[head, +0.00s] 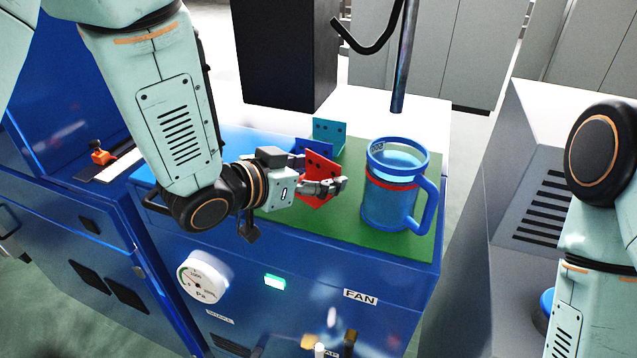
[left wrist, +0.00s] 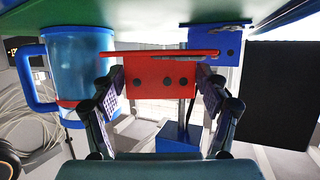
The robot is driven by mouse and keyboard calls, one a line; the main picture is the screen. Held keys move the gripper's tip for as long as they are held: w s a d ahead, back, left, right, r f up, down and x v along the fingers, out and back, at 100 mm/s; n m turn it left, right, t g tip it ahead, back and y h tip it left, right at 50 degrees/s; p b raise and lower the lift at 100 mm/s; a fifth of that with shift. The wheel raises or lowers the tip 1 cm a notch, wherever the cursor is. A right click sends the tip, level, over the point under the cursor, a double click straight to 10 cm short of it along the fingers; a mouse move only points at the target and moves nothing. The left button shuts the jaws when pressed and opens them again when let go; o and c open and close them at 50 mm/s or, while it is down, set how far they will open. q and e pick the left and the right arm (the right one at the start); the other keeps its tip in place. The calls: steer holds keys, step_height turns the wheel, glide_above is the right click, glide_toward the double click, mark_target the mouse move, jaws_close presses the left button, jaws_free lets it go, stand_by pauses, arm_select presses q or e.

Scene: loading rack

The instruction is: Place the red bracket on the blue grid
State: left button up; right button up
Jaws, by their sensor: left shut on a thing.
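The red bracket (head: 321,168) stands over the green mat (head: 347,215) on the blue cabinet. My left gripper (head: 328,187) is shut on it. In the left wrist view the red bracket (left wrist: 150,72), with several dark holes, sits between the two fingers of the left gripper (left wrist: 160,98). That view looks upside down, with the green mat at its top. I cannot tell whether the bracket touches the mat. I cannot make out a blue grid in either view. My right gripper is out of view; only part of my right arm shows at the right.
A blue mug (head: 392,205) with a red band stands just right of the bracket. A blue bracket (head: 312,147) and a teal bracket (head: 329,130) stand close behind it. A metal post (head: 403,60) rises behind. Green mat is bare in front.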

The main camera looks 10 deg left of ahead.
arm_select(q)
steer(key=f, duration=0.2)
steer(key=shift+w+f, duration=0.25)
steer(key=shift+f, duration=0.1)
steer(key=shift+w+d+f, duration=0.1)
steer(key=shift+d+f, duration=0.05)
steer(key=shift+d, duration=0.1)
steer(key=shift+s, duration=0.25)
steer(key=shift+f, duration=0.1)
steer(key=o, duration=0.9)
steer(key=shift+a, duration=0.2)
steer(key=o, duration=0.4)
steer(key=shift+w+d, duration=0.2)
steer(key=shift+s, duration=0.1)
steer(key=shift+s+a, duration=0.1)
steer(key=shift+s, duration=0.05)
